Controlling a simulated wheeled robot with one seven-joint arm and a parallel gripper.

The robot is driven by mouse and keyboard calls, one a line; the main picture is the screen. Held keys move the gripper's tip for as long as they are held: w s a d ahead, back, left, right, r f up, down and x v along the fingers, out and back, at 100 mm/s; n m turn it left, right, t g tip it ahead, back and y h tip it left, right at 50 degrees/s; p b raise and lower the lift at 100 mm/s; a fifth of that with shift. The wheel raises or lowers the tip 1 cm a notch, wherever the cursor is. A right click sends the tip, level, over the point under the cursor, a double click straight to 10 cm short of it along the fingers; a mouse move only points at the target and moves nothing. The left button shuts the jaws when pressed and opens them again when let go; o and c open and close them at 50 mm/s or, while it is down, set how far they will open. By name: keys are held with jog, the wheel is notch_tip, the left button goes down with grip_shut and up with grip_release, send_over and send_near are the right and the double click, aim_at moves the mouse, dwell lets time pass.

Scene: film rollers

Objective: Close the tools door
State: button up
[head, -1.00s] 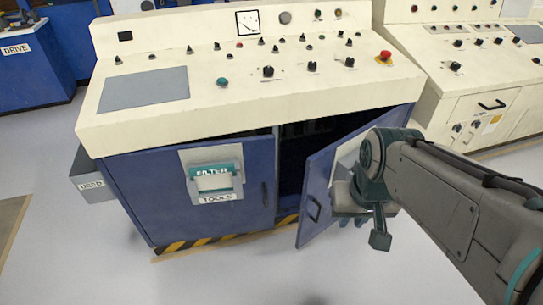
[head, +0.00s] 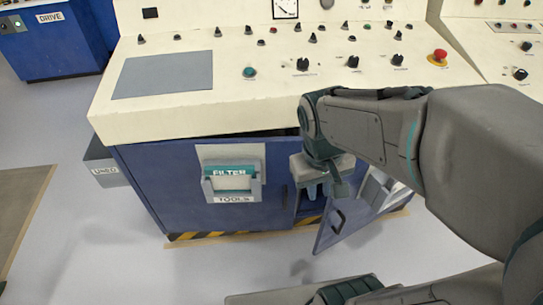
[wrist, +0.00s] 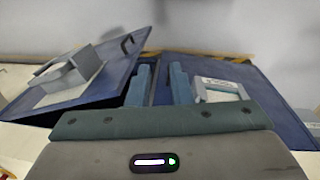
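The blue tools door (head: 165,185) is the left door under the cream console, with a "TOOLS" label and a filter holder (head: 232,182) on its front. A dark gap shows along its top edge, so it looks slightly ajar. It also shows at the right in the wrist view (wrist: 262,78). My gripper (head: 312,192) points down in front of the cabinet opening, just right of the tools door's handle edge. In the wrist view its two teal fingers (wrist: 160,86) are apart with nothing held. Whether a finger touches the door, I cannot tell.
The right cabinet door (head: 327,232) stands swung out, close to my gripper and partly behind my arm; it also shows at the left in the wrist view (wrist: 112,80). A grey "USED" bin (head: 106,170) hangs at the cabinet's left side.

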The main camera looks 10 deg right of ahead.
jog(key=w+f+n+g+h+b, duration=0.1)
jog(key=w+f+n+h+b, duration=0.35)
jog(key=f, duration=0.65)
jog(key=w+f+n+h+b, duration=0.2)
jog(key=w+f+n+h, duration=0.45)
jog(key=f, duration=0.45)
jog(key=n+t+b, duration=0.6)
jog(key=n+t, duration=0.8)
jog(key=n, duration=0.2)
send_near(285, 204)
jog(key=shift+y, duration=0.3)
jog(key=x, duration=1)
jog(key=shift+w+d+r, duration=0.1)
jog(key=shift+w+d, duration=0.15)
jog(key=shift+d, duration=0.05)
